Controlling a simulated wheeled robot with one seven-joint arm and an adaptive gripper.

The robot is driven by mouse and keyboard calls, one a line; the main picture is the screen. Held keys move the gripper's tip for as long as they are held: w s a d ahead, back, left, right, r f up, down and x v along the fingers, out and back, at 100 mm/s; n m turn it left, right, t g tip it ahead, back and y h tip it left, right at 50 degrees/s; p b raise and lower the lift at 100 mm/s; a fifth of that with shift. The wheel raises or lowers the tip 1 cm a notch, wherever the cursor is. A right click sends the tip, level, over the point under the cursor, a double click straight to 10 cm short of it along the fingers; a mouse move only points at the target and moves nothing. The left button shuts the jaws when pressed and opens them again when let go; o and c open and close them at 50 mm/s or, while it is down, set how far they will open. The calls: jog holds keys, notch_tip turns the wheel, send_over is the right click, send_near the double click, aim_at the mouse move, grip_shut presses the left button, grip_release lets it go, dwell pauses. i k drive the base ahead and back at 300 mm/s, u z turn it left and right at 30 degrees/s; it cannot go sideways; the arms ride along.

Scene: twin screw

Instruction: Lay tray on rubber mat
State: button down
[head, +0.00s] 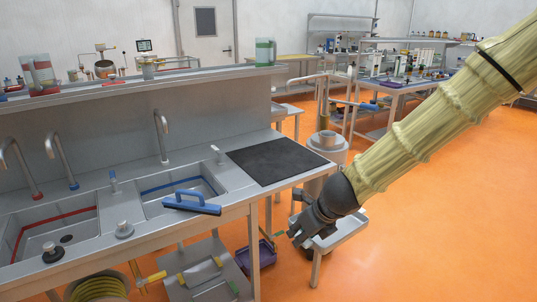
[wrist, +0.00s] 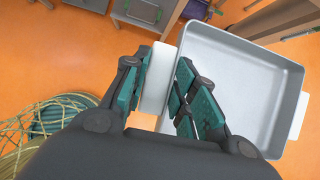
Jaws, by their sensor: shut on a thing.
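The tray (wrist: 240,80) is light grey, shallow and rectangular, with raised walls and pale end handles. It looks empty in the wrist view. My gripper (wrist: 157,75) is shut on its near white handle, one finger on each side. In the head view, my gripper (head: 304,228) hangs over the floor, right of the counter's front edge. The tray (head: 345,236) shows there partly hidden behind my gripper. The black rubber mat (head: 278,160) lies flat and bare at the right end of the steel counter, up and left of my gripper and apart from the tray.
A blue-handled squeegee (head: 192,203) lies across the front edge of the right sink. A grey bin (head: 327,147) stands behind the counter's right end. A purple crate (head: 258,258) sits low beneath. A coiled yellow hose (head: 98,288) is at the lower left. Orange floor is open at right.

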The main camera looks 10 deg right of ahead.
aim_at(284, 162)
jog(key=z, duration=0.05)
jog(key=i, duration=1.15)
